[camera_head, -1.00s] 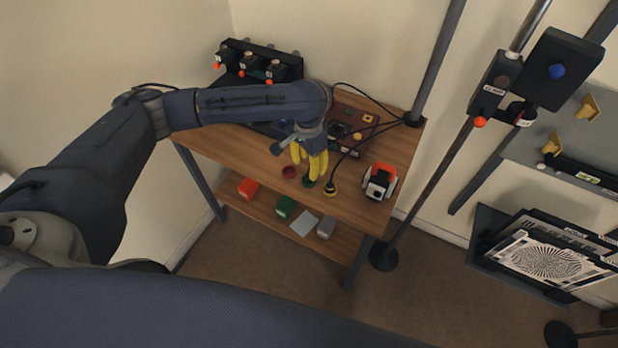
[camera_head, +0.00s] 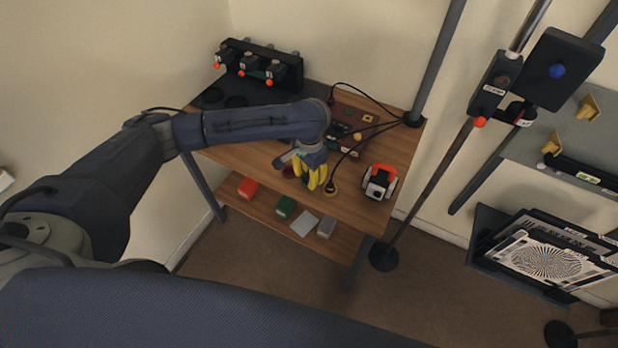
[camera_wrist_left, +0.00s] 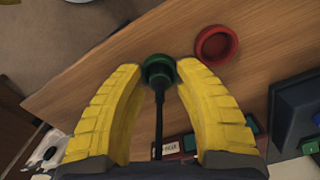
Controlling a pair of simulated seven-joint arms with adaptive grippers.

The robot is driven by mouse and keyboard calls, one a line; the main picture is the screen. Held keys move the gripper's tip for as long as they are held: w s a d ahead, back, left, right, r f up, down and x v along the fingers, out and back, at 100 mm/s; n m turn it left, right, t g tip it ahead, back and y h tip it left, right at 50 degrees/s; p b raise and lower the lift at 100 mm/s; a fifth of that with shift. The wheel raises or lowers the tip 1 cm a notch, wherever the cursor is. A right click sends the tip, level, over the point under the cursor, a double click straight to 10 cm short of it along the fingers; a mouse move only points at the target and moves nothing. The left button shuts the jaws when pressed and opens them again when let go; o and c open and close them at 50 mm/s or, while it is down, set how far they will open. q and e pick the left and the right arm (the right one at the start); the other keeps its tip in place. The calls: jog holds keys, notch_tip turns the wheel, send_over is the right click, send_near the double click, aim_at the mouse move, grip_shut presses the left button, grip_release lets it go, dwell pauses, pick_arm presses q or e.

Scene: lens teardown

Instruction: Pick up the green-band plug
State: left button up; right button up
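The green-band plug (camera_wrist_left: 158,70) shows in the left wrist view as a dark green round cap with a black cable running from it. It stands on the wooden bench between the two yellow fingers of my left gripper (camera_wrist_left: 160,66). The fingertips are apart, one on each side of the plug and very close to it; I see no clear grip. In the head view my left gripper (camera_head: 310,184) is low over the bench's front part, and its fingers hide the plug. My right gripper is not in view.
A red round cap (camera_wrist_left: 216,45) lies close beside the plug. A yellow-ringed plug (camera_head: 331,187) with a cable stands just right of the gripper. A red-and-white device (camera_head: 380,182) is farther right. Coloured boxes lie on the lower shelf (camera_head: 262,202).

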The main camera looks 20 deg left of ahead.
aim_at(309, 175)
pick_arm(q)
grip_shut()
jog(key=shift+r, duration=0.15)
notch_tip(309, 175, up, 20)
dwell(1.0)
dwell(0.3)
